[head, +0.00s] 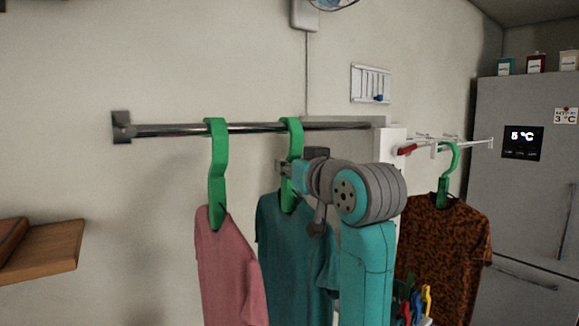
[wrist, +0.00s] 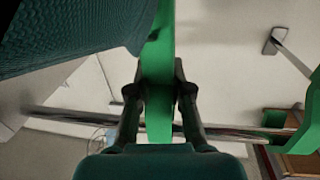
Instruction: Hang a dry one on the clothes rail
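The metal clothes rail (head: 255,128) runs along the wall in the head view and crosses the wrist view (wrist: 60,116). A teal shirt (head: 285,245) hangs from a green hanger (head: 293,140), whose hook appears to be over the rail. My gripper (head: 286,168) is at this hanger's neck. In the wrist view its fingers (wrist: 158,72) press both sides of the green hanger (wrist: 158,115). A pink shirt (head: 225,265) hangs on the rail to the left by another green hanger (head: 216,165). An orange and black patterned shirt (head: 445,245) hangs by a green hanger (head: 450,165) at the right.
A white drying rack (head: 465,145) carries the patterned shirt. Colourful pegs (head: 415,300) sit below it, partly behind my arm. A fridge (head: 520,200) stands at the far right and a wooden shelf (head: 45,255) at the left. The rail left of the pink shirt is bare.

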